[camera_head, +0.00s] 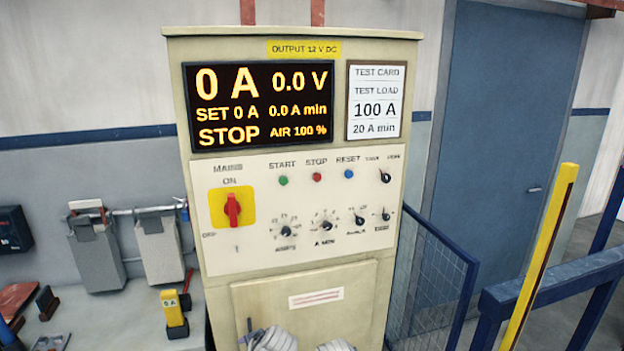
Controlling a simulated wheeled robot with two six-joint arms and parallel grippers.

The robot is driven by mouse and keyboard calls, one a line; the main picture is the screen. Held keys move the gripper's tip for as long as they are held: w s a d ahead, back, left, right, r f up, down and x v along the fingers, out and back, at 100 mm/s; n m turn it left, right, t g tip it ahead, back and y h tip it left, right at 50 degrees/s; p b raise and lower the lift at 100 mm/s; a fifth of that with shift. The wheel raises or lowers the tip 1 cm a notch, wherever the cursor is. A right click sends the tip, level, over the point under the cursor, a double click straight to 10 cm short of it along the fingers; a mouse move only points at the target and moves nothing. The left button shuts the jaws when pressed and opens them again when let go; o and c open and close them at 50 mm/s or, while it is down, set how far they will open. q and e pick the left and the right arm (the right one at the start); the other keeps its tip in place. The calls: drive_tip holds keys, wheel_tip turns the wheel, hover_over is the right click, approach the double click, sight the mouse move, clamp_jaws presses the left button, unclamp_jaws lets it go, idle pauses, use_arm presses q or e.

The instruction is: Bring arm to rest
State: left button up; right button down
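Neither of my arms nor grippers can be made out in the head view. A beige rectifier cabinet (300,169) stands in the middle. Its dark display (262,104) reads 0 A, 0.0 V, SET 0 A, 0.0 A min, STOP and AIR 100 %. The red mains switch (232,209) on its yellow plate stands upright, toward ON. Green start (283,181), red stop (317,177) and blue reset (348,174) buttons sit in a row above several black knobs. Two pale ribbed shapes (271,339) show at the bottom edge, cut off; I cannot tell what they are.
A test card (376,101) on the cabinet reads 100 A, 20 A min. A yellow post (541,253), blue railing (556,281) and blue door (507,130) are at right.

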use_arm(q)
drive_tip(key=s+d+f+n+g+h+b, duration=0.2)
drive_tip(key=s+d+f+n+g, duration=0.1)
drive_tip(key=s+d+f, duration=0.2)
drive_tip(key=s+d+f+n+g+h+b, duration=0.2)
drive_tip(key=s+d+f+n+g, duration=0.1)
drive_tip(key=s, duration=0.6)
wheel_tip(320, 180, down, 3)
drive_tip(key=shift+s+d+f+n+g, duration=0.1)
drive_tip(key=shift+s+d+n+g, duration=0.3)
drive_tip(key=shift+d, duration=0.85)
use_arm(e)
wheel_tip(320, 180, down, 6)
drive_tip(key=shift+r, duration=0.2)
use_arm(q)
drive_tip(key=shift+w, duration=0.1)
